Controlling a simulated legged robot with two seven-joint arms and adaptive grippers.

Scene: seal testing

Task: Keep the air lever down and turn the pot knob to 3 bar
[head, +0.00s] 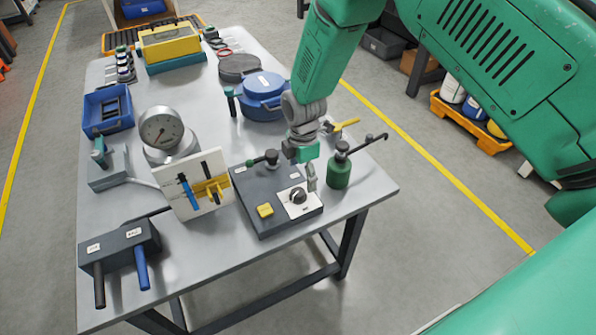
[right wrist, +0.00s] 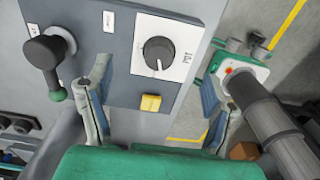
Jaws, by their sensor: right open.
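The pot knob (head: 298,197) is a round black dial with a pointer on a white plate, on top of the dark control box (head: 262,219). In the right wrist view the knob (right wrist: 158,53) lies in the gap between my fingers, apart from both. My right gripper (head: 308,172) is open and empty, just above and behind the knob. A grey box (head: 120,246) at the table's front left carries a black lever (head: 99,285) and a blue lever (head: 141,268), both pointing down; their labels are too small to read. I cannot tell which lever is the air lever. My left gripper is out of view.
A yellow button (head: 265,210) and a black stick with a green tip (head: 266,158) are on the control box. A green bottle (head: 340,172) stands right of my gripper. A round gauge (head: 162,129) stands behind a white board (head: 186,205) with blue and yellow tools.

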